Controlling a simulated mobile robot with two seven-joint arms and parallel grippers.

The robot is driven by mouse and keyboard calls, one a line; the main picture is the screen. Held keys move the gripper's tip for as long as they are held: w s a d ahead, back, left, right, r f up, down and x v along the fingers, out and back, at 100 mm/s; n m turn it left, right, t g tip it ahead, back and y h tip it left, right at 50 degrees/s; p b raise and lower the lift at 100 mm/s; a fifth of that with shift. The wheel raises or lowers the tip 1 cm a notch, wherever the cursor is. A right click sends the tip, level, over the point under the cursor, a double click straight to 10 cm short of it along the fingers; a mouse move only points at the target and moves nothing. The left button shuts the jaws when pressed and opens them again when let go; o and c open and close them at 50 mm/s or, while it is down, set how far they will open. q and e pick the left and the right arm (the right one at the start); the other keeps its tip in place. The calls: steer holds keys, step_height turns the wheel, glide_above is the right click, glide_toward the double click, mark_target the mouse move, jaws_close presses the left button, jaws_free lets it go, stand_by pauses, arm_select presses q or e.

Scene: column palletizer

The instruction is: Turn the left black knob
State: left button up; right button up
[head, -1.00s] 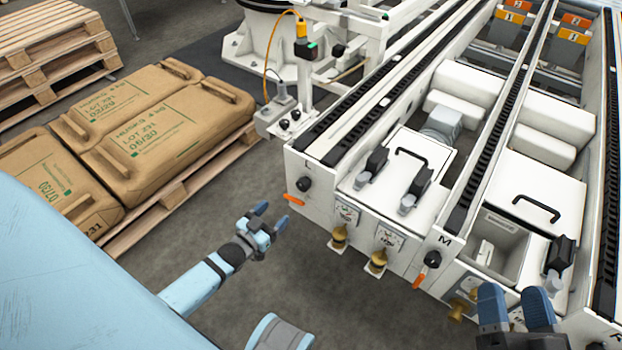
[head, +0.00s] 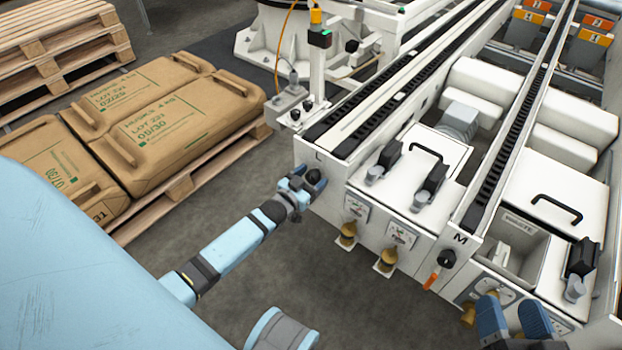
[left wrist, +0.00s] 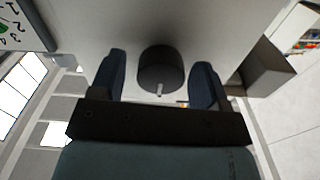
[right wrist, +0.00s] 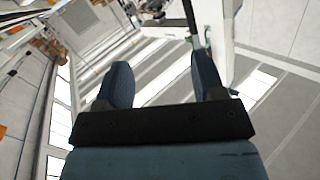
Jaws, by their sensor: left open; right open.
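The left black knob (head: 314,175) is on the machine's front panel below the letter L, partly hidden by my left gripper in the head view. In the left wrist view the knob (left wrist: 160,65) is a dark round cylinder with a pale mark at its edge. It sits between the open fingers of my left gripper (left wrist: 158,82), with a visible gap on each side. In the head view my left gripper (head: 302,182) is right at the knob. My right gripper (head: 512,318) is open and empty at the lower right, in front of the machine.
Another black knob (head: 447,258) with an orange lever (head: 431,281) is by the letter M. Brown sacks (head: 160,125) on a pallet stand at the left. Grey floor (head: 330,275) is clear in front.

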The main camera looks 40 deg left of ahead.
arm_select(q)
steer(key=c, duration=0.9)
arm_select(e)
steer(key=shift+r, duration=0.15)
arm_select(q)
steer(key=shift+r+m+p, duration=0.1)
steer(key=shift+m+p, duration=0.8)
steer(key=shift+m, duration=0.2)
steer(key=m+p, duration=0.1)
steer(key=m, duration=0.1)
steer(key=shift+d+m, duration=0.1)
steer(key=shift+m, duration=0.2)
steer(key=m+p, duration=0.1)
steer(key=m, duration=0.2)
steer(key=shift+m, duration=0.3)
steer(key=shift+f+m, duration=0.25)
steer(key=shift+m, duration=1.35)
arm_select(e)
steer(key=shift+d+r+m+t, duration=0.15)
steer(key=shift+r+t, duration=0.45)
steer(key=shift+r, duration=0.8)
steer(key=shift+d+r+m+t, duration=0.15)
steer(key=shift+r+t, duration=0.45)
steer(key=shift+r, duration=0.75)
steer(key=shift+a, duration=0.1)
